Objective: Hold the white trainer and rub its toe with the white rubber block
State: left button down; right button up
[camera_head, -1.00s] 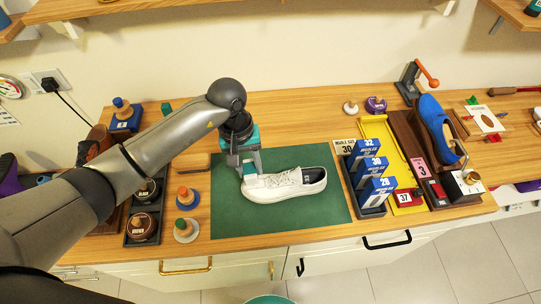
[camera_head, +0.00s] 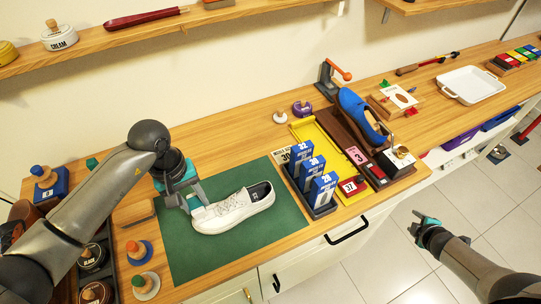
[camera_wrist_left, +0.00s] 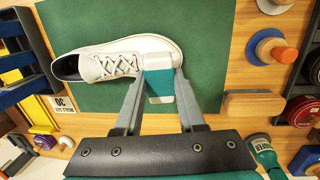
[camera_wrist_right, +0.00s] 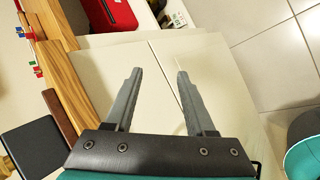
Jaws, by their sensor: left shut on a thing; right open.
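The white trainer (camera_head: 238,209) lies upright on the green mat (camera_head: 190,255), toe to the left and opening to the right; it also shows in the left wrist view (camera_wrist_left: 95,62). My left gripper (camera_head: 192,204) is at the toe end, shut on the white rubber block (camera_wrist_left: 158,63), which has a teal band. The block's white end is at the toe; it looks to be touching, though the exact contact is hard to tell. My right gripper (camera_head: 425,222) is open and empty, out in front of the counter; its spread fingers show in the right wrist view (camera_wrist_right: 156,75).
Blue numbered boxes (camera_head: 322,192) and a yellow tray (camera_head: 310,130) stand right of the mat. A blue shoe (camera_head: 360,115) is beyond them. Wooden-knobbed items (camera_head: 145,285) and dark tins line the left. A shelf (camera_head: 130,40) hangs above. Mat around the trainer is clear.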

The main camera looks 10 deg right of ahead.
jog(key=w+d+r+n+t+h, duration=0.1)
jog(key=w+d+r+n+t, duration=0.15)
jog(key=w+d+r, duration=0.55)
jog(key=w+d+r+n+t+h, duration=0.1)
jog(key=w+d+r+n, duration=0.3)
jog(key=r, duration=0.7)
jog(key=w+a+r+m+h, duration=0.2)
jog(key=w+a+r+m, duration=0.3)
jog(key=w+m, duration=0.3)
jog(key=w+a+r+m+g, duration=0.1)
jog(key=w+a+m+g, duration=0.35)
jog(key=a, duration=0.95)
jog(key=s+a+r+m+g+y, duration=0.1)
jog(key=a+r+m+g+y, duration=0.15)
jog(key=a, duration=0.95)
jog(key=s+a+r+m+g+y, duration=0.1)
jog(key=a+y, duration=0.2)
jog(key=a, duration=0.9)
jog(key=s+a+f+g+y, duration=0.2)
jog(key=s+a+f+g, duration=0.1)
jog(key=s+a, duration=0.8)
jog(key=f, duration=0.7)
jog(key=w+f, duration=0.1)
jog(key=f, duration=0.3)
jog(key=shift+a+f, duration=0.2)
jog(key=shift+f, duration=0.05)
